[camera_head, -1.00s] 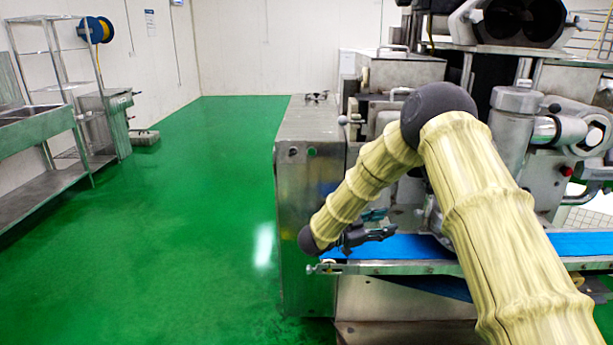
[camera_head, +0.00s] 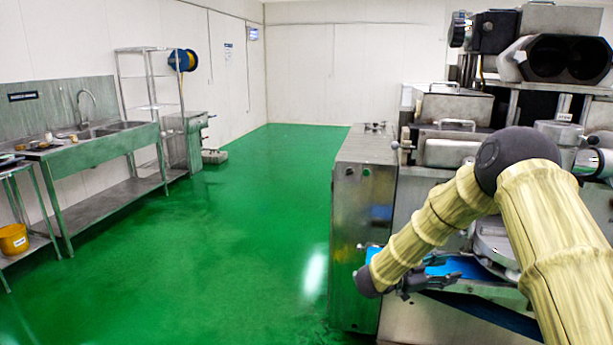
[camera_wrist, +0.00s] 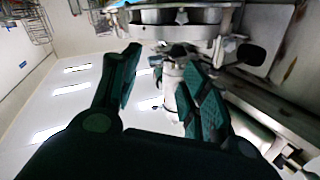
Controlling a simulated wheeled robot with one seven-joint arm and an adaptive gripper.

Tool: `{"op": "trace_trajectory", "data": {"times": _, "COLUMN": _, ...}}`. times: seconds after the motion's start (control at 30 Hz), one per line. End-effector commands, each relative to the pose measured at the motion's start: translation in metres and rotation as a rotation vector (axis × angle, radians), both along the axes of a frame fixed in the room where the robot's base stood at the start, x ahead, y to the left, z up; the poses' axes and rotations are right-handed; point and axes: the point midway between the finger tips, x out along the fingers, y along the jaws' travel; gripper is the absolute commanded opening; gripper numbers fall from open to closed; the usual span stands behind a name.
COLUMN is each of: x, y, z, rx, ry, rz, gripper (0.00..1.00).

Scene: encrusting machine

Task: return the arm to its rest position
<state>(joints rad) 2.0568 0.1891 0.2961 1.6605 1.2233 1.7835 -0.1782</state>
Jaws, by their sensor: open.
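My arm shows at the right of the head view, bent at a dark elbow, with its forearm reaching down to the left in front of the encrusting machine (camera_head: 460,150). My gripper (camera_head: 432,284) is at the end of the forearm, small and dark, by the machine's blue conveyor belt (camera_head: 462,267). In the wrist view my gripper (camera_wrist: 160,75) has its two dark green fingers spread apart with nothing between them. Metal machine parts (camera_wrist: 185,20) lie beyond the fingertips. Whether the gripper touches the belt cannot be told.
The green floor (camera_head: 230,240) left of the machine is wide and clear. A steel sink bench (camera_head: 100,150) stands along the left wall, with a wire shelf rack (camera_head: 140,95) behind it. A yellow bucket (camera_head: 13,239) sits at the far left.

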Motion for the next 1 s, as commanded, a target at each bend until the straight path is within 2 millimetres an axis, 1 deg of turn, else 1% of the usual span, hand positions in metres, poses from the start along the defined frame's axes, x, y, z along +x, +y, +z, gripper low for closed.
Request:
{"op": "trace_trajectory", "data": {"times": 0.03, "x": -0.002, "y": 0.002, "z": -0.010, "rx": 0.001, "ry": 0.017, "rz": 0.030, "gripper": 0.45}}
{"op": "trace_trajectory", "data": {"times": 0.17, "x": -0.003, "y": 0.007, "z": -0.034, "rx": 0.012, "ry": 0.055, "rz": 0.113, "gripper": 0.45}}
{"op": "trace_trajectory", "data": {"times": 0.37, "x": -0.010, "y": 0.017, "z": -0.077, "rx": 0.038, "ry": 0.131, "rz": 0.259, "gripper": 0.45}}
{"op": "trace_trajectory", "data": {"times": 0.47, "x": -0.017, "y": 0.025, "z": -0.105, "rx": 0.061, "ry": 0.185, "rz": 0.345, "gripper": 0.45}}
{"op": "trace_trajectory", "data": {"times": 0.57, "x": -0.030, "y": 0.036, "z": -0.138, "rx": 0.092, "ry": 0.255, "rz": 0.446, "gripper": 0.45}}
{"op": "trace_trajectory", "data": {"times": 0.67, "x": -0.052, "y": 0.051, "z": -0.180, "rx": 0.143, "ry": 0.352, "rz": 0.569, "gripper": 0.45}}
{"op": "trace_trajectory", "data": {"times": 0.7, "x": -0.064, "y": 0.058, "z": -0.198, "rx": 0.167, "ry": 0.397, "rz": 0.622, "gripper": 0.45}}
{"op": "trace_trajectory", "data": {"times": 0.77, "x": -0.084, "y": 0.069, "z": -0.225, "rx": 0.208, "ry": 0.468, "rz": 0.698, "gripper": 0.45}}
{"op": "trace_trajectory", "data": {"times": 0.8, "x": -0.099, "y": 0.076, "z": -0.241, "rx": 0.236, "ry": 0.515, "rz": 0.746, "gripper": 0.45}}
{"op": "trace_trajectory", "data": {"times": 0.87, "x": -0.122, "y": 0.086, "z": -0.264, "rx": 0.279, "ry": 0.586, "rz": 0.812, "gripper": 0.45}}
{"op": "trace_trajectory", "data": {"times": 0.9, "x": -0.140, "y": 0.093, "z": -0.279, "rx": 0.309, "ry": 0.633, "rz": 0.853, "gripper": 0.45}}
{"op": "trace_trajectory", "data": {"times": 0.97, "x": -0.166, "y": 0.102, "z": -0.298, "rx": 0.354, "ry": 0.705, "rz": 0.910, "gripper": 0.45}}
{"op": "trace_trajectory", "data": {"times": 1.0, "x": -0.186, "y": 0.108, "z": -0.310, "rx": 0.387, "ry": 0.754, "rz": 0.946, "gripper": 0.45}}
